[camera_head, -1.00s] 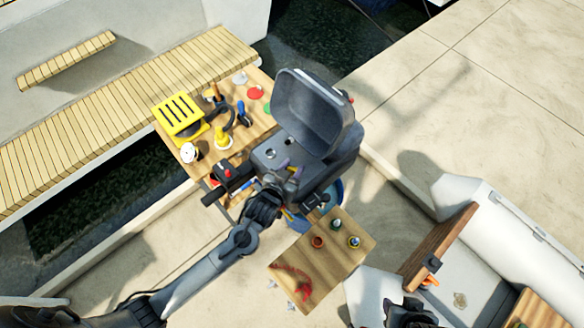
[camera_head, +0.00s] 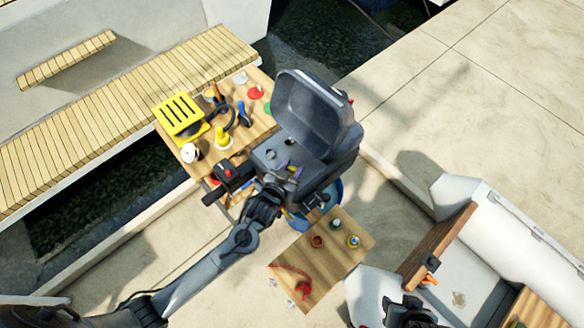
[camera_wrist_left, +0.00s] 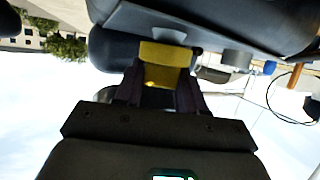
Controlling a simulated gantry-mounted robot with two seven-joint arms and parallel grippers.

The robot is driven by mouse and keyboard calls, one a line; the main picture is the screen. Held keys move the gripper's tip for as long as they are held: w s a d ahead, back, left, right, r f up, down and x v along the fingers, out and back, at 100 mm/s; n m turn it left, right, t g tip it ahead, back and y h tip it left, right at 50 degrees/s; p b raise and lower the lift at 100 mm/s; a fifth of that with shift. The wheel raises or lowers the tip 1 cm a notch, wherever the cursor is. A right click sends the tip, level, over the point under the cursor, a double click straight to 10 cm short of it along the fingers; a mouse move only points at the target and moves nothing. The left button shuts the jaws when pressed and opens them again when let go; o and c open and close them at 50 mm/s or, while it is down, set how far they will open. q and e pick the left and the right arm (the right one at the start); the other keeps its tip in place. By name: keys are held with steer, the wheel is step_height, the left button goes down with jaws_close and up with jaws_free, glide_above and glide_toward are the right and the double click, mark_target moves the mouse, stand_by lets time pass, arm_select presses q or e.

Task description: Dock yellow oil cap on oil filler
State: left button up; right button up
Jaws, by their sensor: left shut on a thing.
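My left gripper (camera_head: 286,174) is at the near side of the grey outboard motor (camera_head: 325,165), whose lid stands open. In the left wrist view its jaws (camera_wrist_left: 162,82) are shut on the yellow oil cap (camera_wrist_left: 165,66). In the head view the cap is hidden by the gripper. Two dark round spots show on the motor's top, just beyond the gripper; I cannot tell which is the oil filler. The cap looks apart from both spots. A dark part of my right arm (camera_head: 408,312) shows at the bottom edge; its jaws are not clear.
A wooden table (camera_head: 262,125) behind the motor holds a yellow slotted box (camera_head: 180,114), a yellow bottle (camera_head: 222,138) and other small items. A small board (camera_head: 335,265) at the front carries several small pots. A pale inflatable boat (camera_head: 500,225) lies at right.

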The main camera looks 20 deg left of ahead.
stand_by(0.3)
arm_select(q)
steer(key=shift+f, duration=0.7)
stand_by(0.4)
steer(key=o, duration=0.7)
steer(key=shift+o, duration=0.2)
steer(key=shift+r, duration=0.1)
steer(key=shift+p+v, duration=0.75)
steer(key=shift+v, duration=0.1)
steer(key=p+v, duration=0.7)
steer(key=v, duration=0.2)
steer(key=shift+s+p, duration=0.15)
steer(key=shift+p, duration=0.15)
